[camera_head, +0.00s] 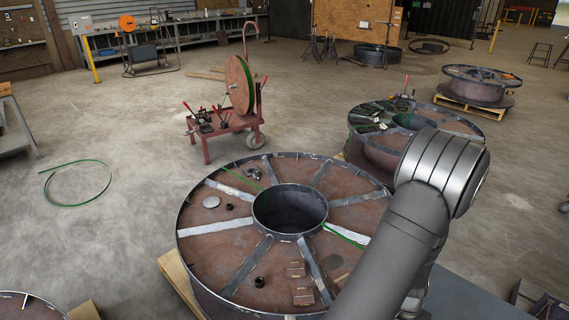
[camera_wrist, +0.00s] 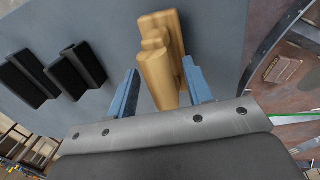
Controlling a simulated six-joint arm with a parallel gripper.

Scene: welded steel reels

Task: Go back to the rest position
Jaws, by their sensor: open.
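My gripper (camera_wrist: 160,68) shows in the wrist view with its two blue-grey fingers apart. A tan, wood-coloured stepped block (camera_wrist: 160,50) lies on a grey flat surface (camera_wrist: 80,22), in line with the gap between the fingers. Its near end shows between them, close to the right finger; I cannot tell whether they touch. In the head view my arm fills the lower right, and my gripper is hidden there.
Black blocks (camera_wrist: 88,66) sit on the grey surface at left. A large steel reel (camera_head: 205,235) stands beside my arm, with small blocks (camera_head: 296,269) on its top. More reels (camera_head: 415,120) stand behind. A red cart (camera_head: 225,125) is beyond, with open floor at left.

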